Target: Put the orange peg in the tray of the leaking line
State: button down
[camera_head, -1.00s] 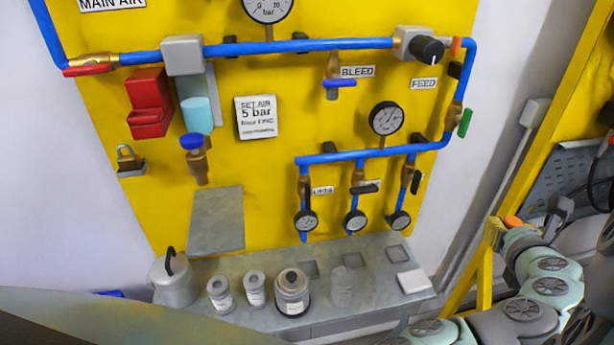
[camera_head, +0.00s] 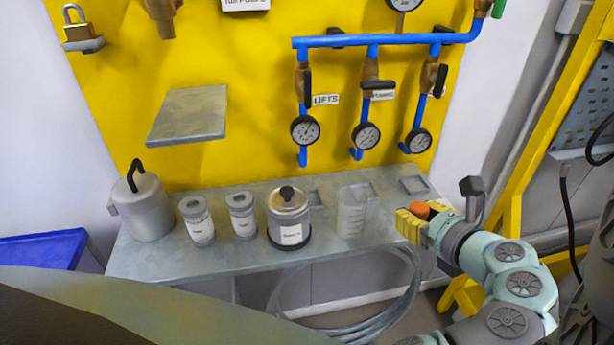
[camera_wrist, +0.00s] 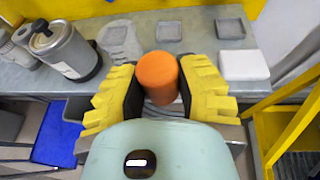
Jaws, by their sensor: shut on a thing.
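My gripper (camera_head: 422,222), with yellow fingers, is shut on the orange peg (camera_head: 419,209) at the bench's right front end. In the wrist view the peg (camera_wrist: 158,75) stands between the fingers. Small square grey trays lie on the bench: a right tray (camera_wrist: 230,22), a middle tray (camera_wrist: 169,31) and a left one partly hidden behind the clear beaker (camera_wrist: 118,42). They are beyond the peg and apart from it. Three blue drop lines end in a left gauge (camera_head: 305,130), a middle gauge (camera_head: 367,136) and a right gauge (camera_head: 418,141). Their readings are too small to tell.
A white block (camera_wrist: 243,65) sits on the bench near my gripper's right finger. A lidded pot (camera_head: 289,218), two small canisters and a handled can (camera_head: 145,208) stand to the left. A yellow frame (camera_head: 535,170) rises at the right. A shelf plate (camera_head: 189,114) juts from the panel.

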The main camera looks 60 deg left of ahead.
jog(key=shift+s+a+f+g+b, duration=0.3)
jog(key=shift+s+f+g+b, duration=0.15)
jog(key=shift+f, duration=0.25)
jog(key=w+a+b, duration=0.1)
jog(key=w+a, duration=0.1)
jog(key=a, duration=0.4)
jog(key=w+a+f+b, duration=0.1)
jog(key=w+a+b, duration=0.1)
jog(key=a, duration=0.4)
jog(key=w+a+f+b, duration=0.1)
jog(key=w+a+b, duration=0.1)
jog(key=a, duration=0.4)
jog(key=shift+w+f, duration=0.15)
jog(key=shift+w, duration=0.6)
jog(key=shift+s+f, duration=0.1)
jog(key=shift+f, duration=0.45)
notch_tip(320, 180, down, 2)
jog(key=shift+f, duration=0.15)
jog(key=shift+a+f+b, duration=0.1)
jog(key=shift+f+b, duration=0.2)
jog(key=shift+f, duration=0.2)
jog(key=shift+a, duration=0.1)
